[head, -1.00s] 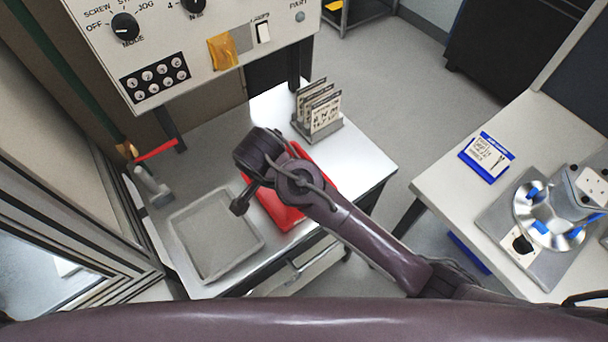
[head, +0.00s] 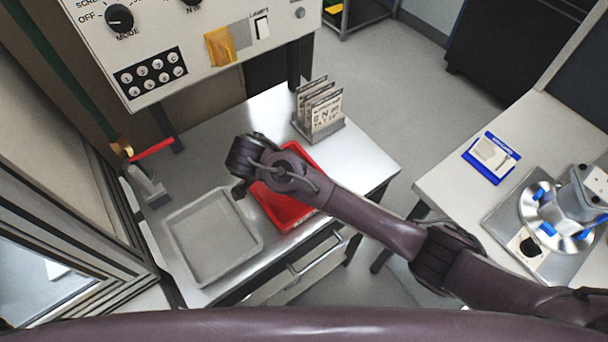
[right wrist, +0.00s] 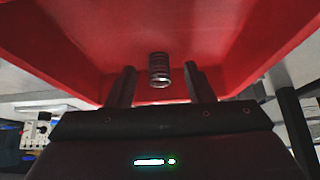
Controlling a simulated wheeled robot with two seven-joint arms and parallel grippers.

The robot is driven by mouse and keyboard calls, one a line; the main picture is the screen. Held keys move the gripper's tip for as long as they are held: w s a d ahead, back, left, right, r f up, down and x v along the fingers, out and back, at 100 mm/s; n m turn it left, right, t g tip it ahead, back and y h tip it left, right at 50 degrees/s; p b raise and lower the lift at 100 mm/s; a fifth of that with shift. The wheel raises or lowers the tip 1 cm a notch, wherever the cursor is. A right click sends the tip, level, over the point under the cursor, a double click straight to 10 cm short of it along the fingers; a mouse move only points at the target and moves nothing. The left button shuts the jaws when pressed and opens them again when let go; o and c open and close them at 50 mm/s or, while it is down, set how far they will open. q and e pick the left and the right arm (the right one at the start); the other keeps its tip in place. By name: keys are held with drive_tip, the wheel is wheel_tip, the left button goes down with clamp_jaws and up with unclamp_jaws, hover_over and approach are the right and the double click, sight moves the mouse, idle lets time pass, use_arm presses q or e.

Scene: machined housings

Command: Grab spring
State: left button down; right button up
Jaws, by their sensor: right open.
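A small metal coil spring (right wrist: 159,70) shows in the right wrist view, standing out against the red bin (right wrist: 60,40). My right gripper (right wrist: 160,82) is open, with one finger on each side of the spring in that view; I see no contact between the fingers and it. In the head view the red bin (head: 284,212) lies on the metal table, partly covered by my right arm. The right gripper's fingers and the spring are hidden in the head view. My left gripper is not in view.
A grey tray (head: 254,252) lies left of the red bin. A rack of cards (head: 318,127) stands behind it. A control panel (head: 190,50) overhangs the table's far side. A second table (head: 440,190) at right holds a blue-edged box (head: 491,157) and a round fixture.

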drive_tip(key=shift+w+d+f, duration=0.1)
drive_tip(key=shift+d+f, duration=0.15)
drive_tip(key=shift+f, duration=0.15)
clamp_jaws()
